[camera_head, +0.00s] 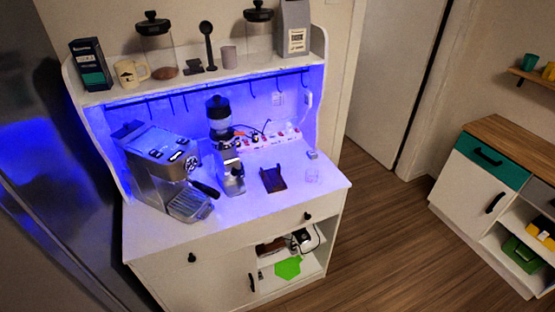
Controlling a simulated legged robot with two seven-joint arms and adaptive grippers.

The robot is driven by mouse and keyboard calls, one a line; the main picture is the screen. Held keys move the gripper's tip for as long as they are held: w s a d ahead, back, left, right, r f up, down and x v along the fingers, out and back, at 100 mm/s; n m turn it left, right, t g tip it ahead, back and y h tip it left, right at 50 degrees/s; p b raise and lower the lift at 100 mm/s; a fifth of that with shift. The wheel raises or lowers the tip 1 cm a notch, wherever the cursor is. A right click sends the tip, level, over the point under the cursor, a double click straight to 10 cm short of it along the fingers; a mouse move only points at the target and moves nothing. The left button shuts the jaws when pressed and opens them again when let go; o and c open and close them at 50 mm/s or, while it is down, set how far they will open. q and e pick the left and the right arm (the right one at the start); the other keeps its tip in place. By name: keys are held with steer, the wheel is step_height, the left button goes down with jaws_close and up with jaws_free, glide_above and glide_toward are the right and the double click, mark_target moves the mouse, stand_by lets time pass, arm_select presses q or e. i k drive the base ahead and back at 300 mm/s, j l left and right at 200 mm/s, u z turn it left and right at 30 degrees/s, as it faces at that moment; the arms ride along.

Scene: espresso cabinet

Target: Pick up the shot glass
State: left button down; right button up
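A small clear glass (312,176), which looks like the shot glass, stands on the right part of the white espresso cabinet's counter (250,213), near its right edge. It is faint and see-through under the blue light. A dark tray-like item (272,180) lies just left of it. Neither of my grippers shows in the head view, so nothing is seen near the glass.
An espresso machine (165,165) and a coffee grinder (226,150) stand on the counter left of the glass. A power strip (270,138) runs behind. The upper shelf (190,78) holds jars, a mug and boxes. Wooden floor (385,235) is clear to the right, before a second cabinet (470,180).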

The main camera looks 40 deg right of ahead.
mark_target(311, 176)
steer(key=z, duration=1.65)
